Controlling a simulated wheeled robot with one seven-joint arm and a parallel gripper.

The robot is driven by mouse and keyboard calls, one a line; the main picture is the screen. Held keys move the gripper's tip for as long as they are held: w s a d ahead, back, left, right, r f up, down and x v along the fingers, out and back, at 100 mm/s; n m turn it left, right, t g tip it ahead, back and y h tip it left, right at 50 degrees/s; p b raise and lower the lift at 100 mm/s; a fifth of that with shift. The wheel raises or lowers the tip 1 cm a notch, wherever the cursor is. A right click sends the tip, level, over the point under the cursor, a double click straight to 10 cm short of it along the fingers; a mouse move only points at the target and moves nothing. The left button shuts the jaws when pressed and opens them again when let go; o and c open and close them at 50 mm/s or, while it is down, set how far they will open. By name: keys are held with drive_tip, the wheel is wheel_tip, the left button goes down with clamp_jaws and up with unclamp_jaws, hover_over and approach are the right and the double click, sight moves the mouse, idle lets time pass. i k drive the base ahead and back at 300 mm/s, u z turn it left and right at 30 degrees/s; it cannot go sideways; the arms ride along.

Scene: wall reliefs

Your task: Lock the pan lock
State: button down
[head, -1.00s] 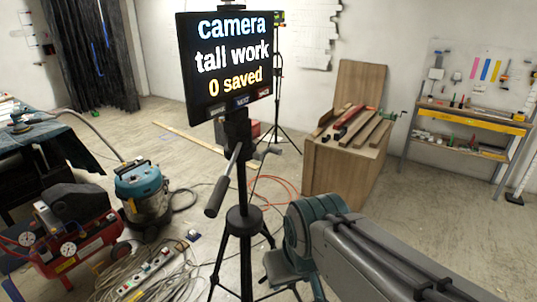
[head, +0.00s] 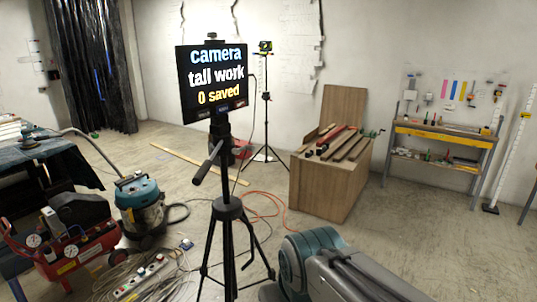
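A black tripod (head: 226,212) stands in the middle of the head view and carries a screen (head: 213,82) reading "camera tall work 0 saved". Below the screen is the tripod's pan head (head: 221,140), with a handle (head: 205,168) sticking down to the left. Small dark parts show on the head's right side, but I cannot tell which one is the pan lock or how it is set. My arm, teal and grey, enters at the bottom right, apart from the tripod. My gripper is out of view.
Cables and a power strip (head: 142,277) lie left of the tripod, near a red compressor (head: 65,240) and a teal vacuum (head: 139,205). A wooden crate (head: 325,190) stands behind to the right. A workbench (head: 440,137) is at the far right. Floor before it is clear.

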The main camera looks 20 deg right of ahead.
sight(235, 151)
drive_tip(key=k, duration=0.5)
drive_tip(key=z, duration=0.6)
drive_tip(key=i, duration=0.65)
drive_tip(key=z, duration=0.65)
drive_tip(key=i, duration=0.85)
drive_tip(key=u, duration=0.5)
drive_tip(key=i, duration=0.55)
drive_tip(key=u, duration=0.45)
